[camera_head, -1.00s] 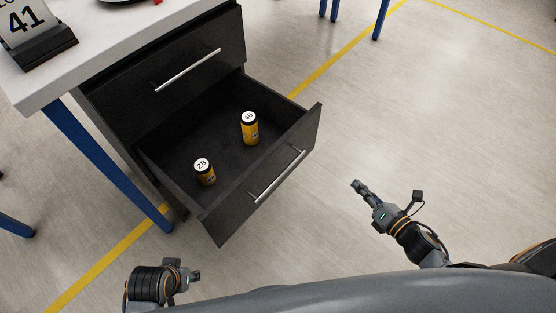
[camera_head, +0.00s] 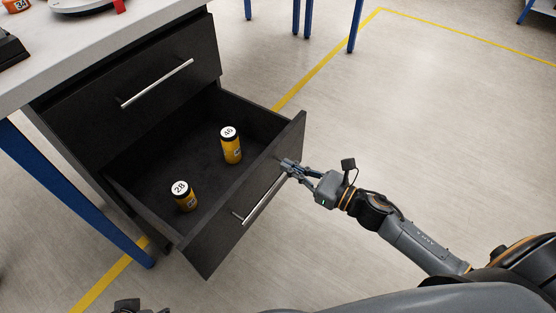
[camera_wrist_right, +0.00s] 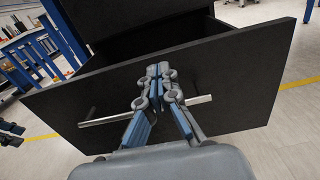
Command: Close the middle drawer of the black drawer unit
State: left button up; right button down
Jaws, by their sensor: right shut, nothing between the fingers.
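The black drawer unit (camera_head: 70,113) stands under the white tabletop. Its upper drawer is shut; the drawer below it (camera_head: 215,232) is pulled well out. The open drawer has a silver bar handle (camera_head: 262,200) and holds two yellow-and-black cans, marked 28 (camera_head: 185,197) and 46 (camera_head: 231,147). My right gripper (camera_head: 287,167) is shut and empty at the drawer front, by the handle's right end. In the right wrist view its fingers (camera_wrist_right: 158,75) point at the black front panel (camera_wrist_right: 235,80) and cover the handle's middle. Whether they touch the panel is unclear. Only a sliver of my left arm shows at the bottom left.
A blue table leg (camera_head: 75,190) stands left of the drawer unit. The white tabletop (camera_head: 95,45) overhangs the unit. The floor (camera_head: 440,120) right of the drawer is clear, with yellow lines. Other blue legs stand at the back.

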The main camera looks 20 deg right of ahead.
aim_at(268, 156)
jog(key=shift+x, duration=2.05)
jog(key=shift+w, duration=0.1)
